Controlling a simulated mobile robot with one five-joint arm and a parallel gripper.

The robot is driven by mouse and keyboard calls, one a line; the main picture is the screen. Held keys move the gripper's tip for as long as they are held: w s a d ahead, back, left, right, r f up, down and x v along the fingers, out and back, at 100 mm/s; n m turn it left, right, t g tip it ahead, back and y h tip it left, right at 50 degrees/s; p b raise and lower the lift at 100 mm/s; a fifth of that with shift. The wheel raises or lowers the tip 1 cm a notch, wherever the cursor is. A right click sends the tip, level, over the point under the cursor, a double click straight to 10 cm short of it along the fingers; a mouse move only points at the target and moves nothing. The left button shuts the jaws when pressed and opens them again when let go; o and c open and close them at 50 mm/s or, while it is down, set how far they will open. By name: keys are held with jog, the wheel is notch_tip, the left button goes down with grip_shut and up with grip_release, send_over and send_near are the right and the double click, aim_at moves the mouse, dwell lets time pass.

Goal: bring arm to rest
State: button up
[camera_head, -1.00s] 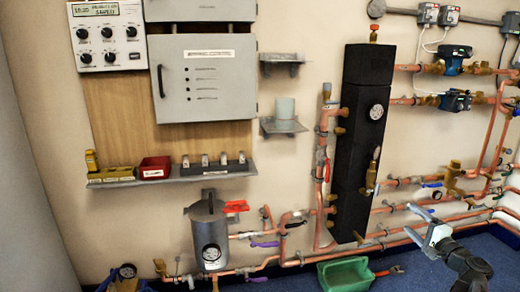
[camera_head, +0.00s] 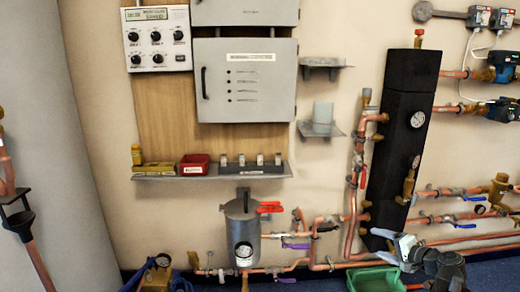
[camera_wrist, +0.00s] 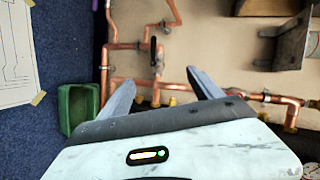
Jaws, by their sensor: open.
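My gripper (camera_head: 404,246) is in the lower right of the head view, in front of the lower copper pipes and the foot of the tall black block. In the wrist view, my gripper's two grey fingers (camera_wrist: 162,90) are spread apart. Nothing shows between them except the wall and pipework behind. My dark arm links are at the lower right edge of the head view.
A green crate (camera_head: 372,280) stands on the blue floor below my gripper; the wrist view shows it at the left (camera_wrist: 78,111). Copper pipes with valves run along the wall. A grey cylinder (camera_head: 241,232) and shelf (camera_head: 215,172) are to the left.

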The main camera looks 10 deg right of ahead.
jog(key=a+f+n+g+y+p, duration=0.1)
jog(key=a+f+n+g, duration=0.25)
jog(key=a, duration=0.75)
jog(key=a+f+n+g+p, duration=0.1)
jog(key=a+f+n+g, duration=0.3)
jog(key=a, duration=0.8)
jog(key=s+a+f+n+g+h+p, duration=0.1)
jog(key=s+a+f+n+g+h, duration=0.1)
jog(key=s+a+g+h, duration=0.3)
jog(key=s+a+f+n+g+p, duration=0.1)
jog(key=s+a+f+n, duration=0.1)
jog(key=s+a+n, duration=0.3)
notch_tip(320, 180, up, 38)
jog(key=w+a+m+p, duration=0.1)
jog(key=m+p, duration=0.1)
jog(key=p, duration=3.5)
jog(key=shift+r+p, duration=0.15)
jog(key=shift+p, duration=0.25)
